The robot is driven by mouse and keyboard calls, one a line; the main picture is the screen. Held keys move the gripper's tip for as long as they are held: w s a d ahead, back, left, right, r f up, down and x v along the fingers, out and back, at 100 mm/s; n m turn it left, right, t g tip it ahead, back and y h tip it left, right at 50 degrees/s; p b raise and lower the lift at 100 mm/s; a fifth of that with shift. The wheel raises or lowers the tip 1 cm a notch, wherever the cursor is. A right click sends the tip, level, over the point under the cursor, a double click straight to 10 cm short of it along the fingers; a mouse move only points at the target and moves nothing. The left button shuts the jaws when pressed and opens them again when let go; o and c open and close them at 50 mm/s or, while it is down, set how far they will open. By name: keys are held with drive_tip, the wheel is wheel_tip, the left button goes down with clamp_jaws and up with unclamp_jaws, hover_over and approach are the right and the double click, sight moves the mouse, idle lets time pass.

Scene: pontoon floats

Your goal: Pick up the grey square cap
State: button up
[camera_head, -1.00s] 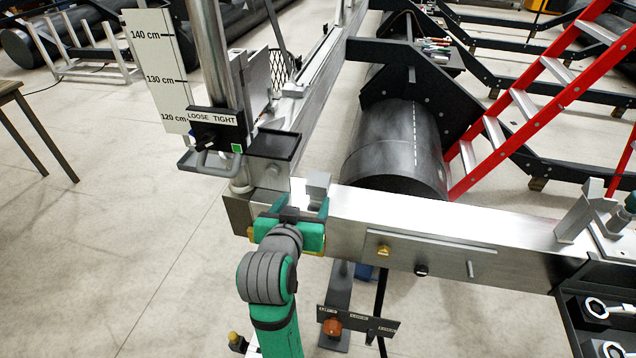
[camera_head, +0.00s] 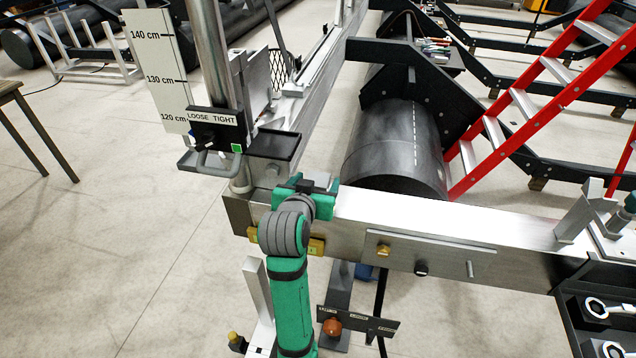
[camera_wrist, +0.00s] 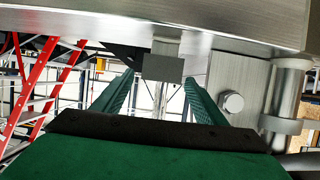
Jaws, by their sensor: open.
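The grey square cap (camera_head: 322,179) stands on top of the metal beam near its left end. In the head view only a small part of it shows behind my gripper (camera_head: 313,190). In the wrist view the cap (camera_wrist: 163,68) appears as a plain grey block on a narrower stem. It lies between the two green fingers of my open gripper (camera_wrist: 160,82), with a visible gap to each finger. I cannot tell how deep between the fingers it sits.
The beam (camera_head: 430,218) runs to the right, with knobs on its front plate. A post with a LOOSE/TIGHT sign (camera_head: 213,117) and a dark tray (camera_head: 273,145) stand close at left. A black float (camera_head: 395,150) and red ladder (camera_head: 540,100) lie behind.

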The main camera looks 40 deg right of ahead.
drive_tip(key=shift+x, duration=1.25)
drive_tip(key=c, duration=1.1)
drive_tip(key=shift+r, duration=0.15)
